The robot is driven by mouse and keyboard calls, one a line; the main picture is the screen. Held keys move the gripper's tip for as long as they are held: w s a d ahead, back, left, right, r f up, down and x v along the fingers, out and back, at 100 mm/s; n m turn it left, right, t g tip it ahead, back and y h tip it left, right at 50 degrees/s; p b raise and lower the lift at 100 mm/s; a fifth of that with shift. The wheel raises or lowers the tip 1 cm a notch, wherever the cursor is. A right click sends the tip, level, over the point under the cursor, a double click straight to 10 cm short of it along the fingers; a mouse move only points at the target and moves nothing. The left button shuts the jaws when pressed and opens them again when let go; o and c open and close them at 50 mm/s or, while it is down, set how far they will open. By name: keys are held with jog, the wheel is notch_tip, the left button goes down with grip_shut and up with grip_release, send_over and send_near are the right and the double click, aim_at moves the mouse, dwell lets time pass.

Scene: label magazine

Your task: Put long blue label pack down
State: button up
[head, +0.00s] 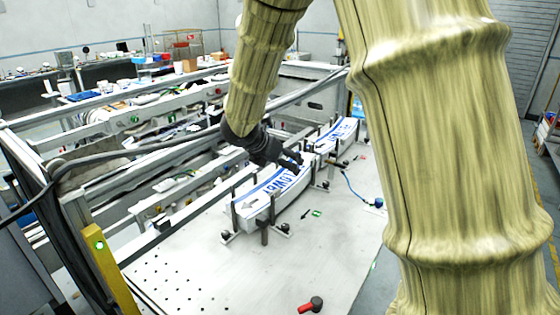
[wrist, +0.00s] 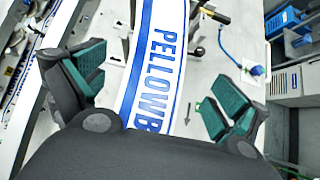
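The long blue label pack (head: 267,193) is a white strip stack with blue lettering and a blue stripe. It lies in the upright posts of the magazine on the white table. In the wrist view the pack (wrist: 152,70) runs between my fingers, its lettering facing the camera. My gripper (head: 290,158) is over the pack's far end. In the wrist view my gripper (wrist: 160,90) is open, its teal pads well apart, with visible gaps to the pack on both sides. The exact height of the fingers above the pack is unclear.
A second white and blue pack (head: 337,134) lies farther back in the same row of posts. A red-and-black handle (head: 312,305) lies at the front table edge. A blue cable (head: 352,187) runs right of the packs. The front tabletop (head: 215,275) is mostly clear.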

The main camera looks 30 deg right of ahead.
jog(key=shift+r, duration=0.1)
jog(key=b+v, duration=0.3)
jog(key=v, duration=0.9)
dwell(0.4)
jog(key=p+x, duration=0.2)
jog(key=x, duration=1)
jog(key=shift+p, duration=0.4)
jog(key=shift+r, duration=0.1)
jog(key=shift+r, duration=0.15)
